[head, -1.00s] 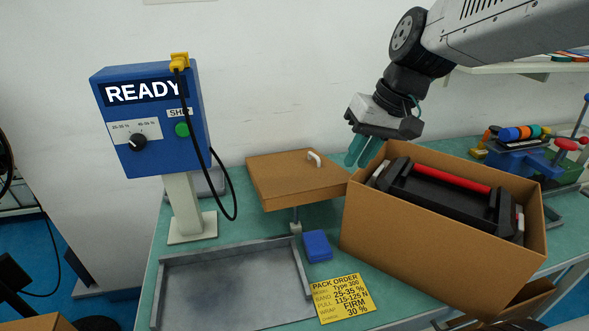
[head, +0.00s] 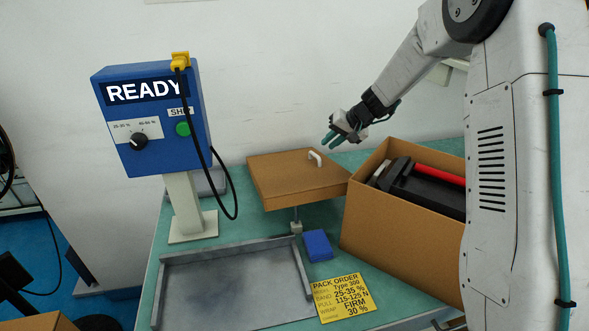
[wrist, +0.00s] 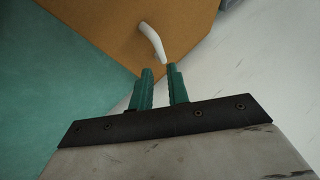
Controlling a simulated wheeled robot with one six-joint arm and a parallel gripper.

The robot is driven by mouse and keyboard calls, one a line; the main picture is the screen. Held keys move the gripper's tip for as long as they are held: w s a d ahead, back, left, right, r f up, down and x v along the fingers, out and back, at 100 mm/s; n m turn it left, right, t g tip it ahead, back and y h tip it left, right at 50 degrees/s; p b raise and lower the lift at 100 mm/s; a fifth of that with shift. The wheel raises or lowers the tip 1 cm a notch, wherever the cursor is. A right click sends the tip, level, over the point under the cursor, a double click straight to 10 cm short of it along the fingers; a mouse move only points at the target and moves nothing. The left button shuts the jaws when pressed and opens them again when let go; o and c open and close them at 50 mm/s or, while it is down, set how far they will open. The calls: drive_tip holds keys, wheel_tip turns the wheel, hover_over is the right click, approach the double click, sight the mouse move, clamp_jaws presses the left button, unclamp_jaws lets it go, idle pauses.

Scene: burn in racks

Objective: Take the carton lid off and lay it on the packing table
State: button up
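The carton lid (head: 285,183) is a flat brown slab with a white bar handle (head: 315,158) on top. It lies off the carton, to its left, above the packing table (head: 235,228), with a short post under its front edge. The brown carton (head: 395,240) stands open on the table. My gripper (head: 328,140) is empty and hangs just above and behind the handle in the head view. In the wrist view its teal fingers (wrist: 159,70) are a little apart, with the handle (wrist: 152,42) just beyond the tips and not between them.
A black case with a red handle (head: 452,178) lies in the carton. A grey tray (head: 165,285), a blue block (head: 318,245) and a yellow pack order card (head: 342,298) are in front. A blue READY box (head: 150,125) stands left. My arm hides the right side.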

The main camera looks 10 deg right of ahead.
drive_tip(key=x, duration=0.7)
drive_tip(key=shift+s+a+f, duration=0.1)
drive_tip(key=shift+s+f, duration=0.05)
drive_tip(key=shift+f, duration=0.05)
clamp_jaws()
